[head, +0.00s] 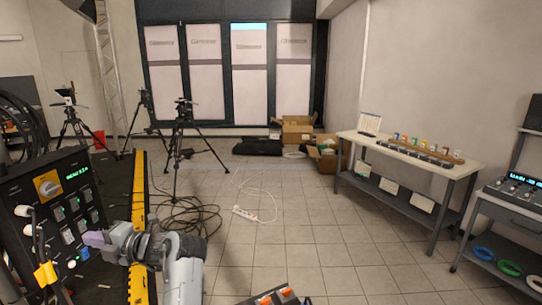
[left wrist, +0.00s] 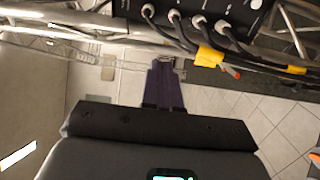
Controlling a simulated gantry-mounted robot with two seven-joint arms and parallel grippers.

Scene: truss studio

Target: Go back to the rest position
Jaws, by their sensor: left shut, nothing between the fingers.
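My left arm comes in at the bottom left of the head view. Its left gripper (head: 88,238) has purple-grey fingers that are shut with nothing between them. The fingers point left, toward the lower right of a black control panel (head: 20,195). I cannot tell whether they touch it. In the left wrist view the shut fingers (left wrist: 164,66) show as one dark purple block, below a black box with plugged cables (left wrist: 195,12). My right gripper is not in view.
Black tripods (head: 181,140) stand on the tiled floor at the left, with loose cables (head: 185,215) beneath. A power strip (head: 247,214) lies mid-floor. A white table (head: 440,164) and a grey shelf (head: 510,205) stand at the right. The central floor is mostly clear.

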